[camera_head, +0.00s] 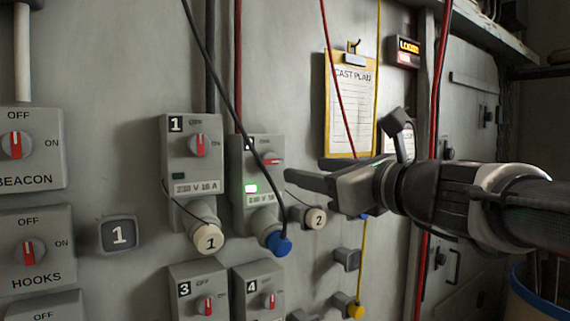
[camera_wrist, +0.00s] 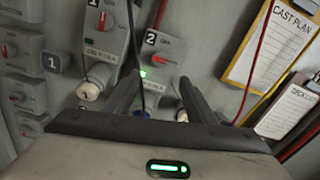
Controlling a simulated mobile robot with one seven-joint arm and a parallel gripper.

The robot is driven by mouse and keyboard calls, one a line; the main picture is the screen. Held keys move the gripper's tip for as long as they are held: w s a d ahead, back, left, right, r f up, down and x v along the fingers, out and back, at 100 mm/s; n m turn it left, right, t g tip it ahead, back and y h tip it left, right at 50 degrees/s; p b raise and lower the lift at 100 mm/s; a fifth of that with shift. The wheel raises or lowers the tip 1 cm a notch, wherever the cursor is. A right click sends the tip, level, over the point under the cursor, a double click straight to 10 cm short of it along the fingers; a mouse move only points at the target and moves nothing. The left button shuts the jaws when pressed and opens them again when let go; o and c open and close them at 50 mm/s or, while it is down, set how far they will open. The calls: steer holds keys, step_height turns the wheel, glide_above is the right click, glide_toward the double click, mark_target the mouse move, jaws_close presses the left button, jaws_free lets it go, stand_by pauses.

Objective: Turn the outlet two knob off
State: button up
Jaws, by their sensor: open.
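The outlet two box (camera_head: 240,170) is grey, and its number is partly hidden by a black cable in the head view. Its red knob (camera_head: 271,160) lies horizontal, toward the ON side, and a green light (camera_head: 250,188) glows below it. The knob also shows in the wrist view (camera_wrist: 163,59), above and between my fingers. A blue plug (camera_head: 278,243) sits in the outlet's socket. My gripper (camera_head: 305,170) is open and empty, just right of the outlet, with its fingers toward the panel. It does not appear to touch the knob. Its fingertips (camera_wrist: 158,80) frame the lower box.
A black cable (camera_head: 224,85) hangs across outlet two and passes between my fingers in the wrist view. Outlet one (camera_head: 176,150) stands close on the left, with outlets three (camera_head: 181,290) and four (camera_head: 243,290) below. A clipboard (camera_head: 340,155) hangs at upper right.

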mark_target(271, 163)
steer(key=p+x, duration=0.1)
steer(key=x, duration=1.2)
steer(key=shift+s, duration=0.1)
steer(key=c, duration=1)
steer(key=shift+c, duration=0.2)
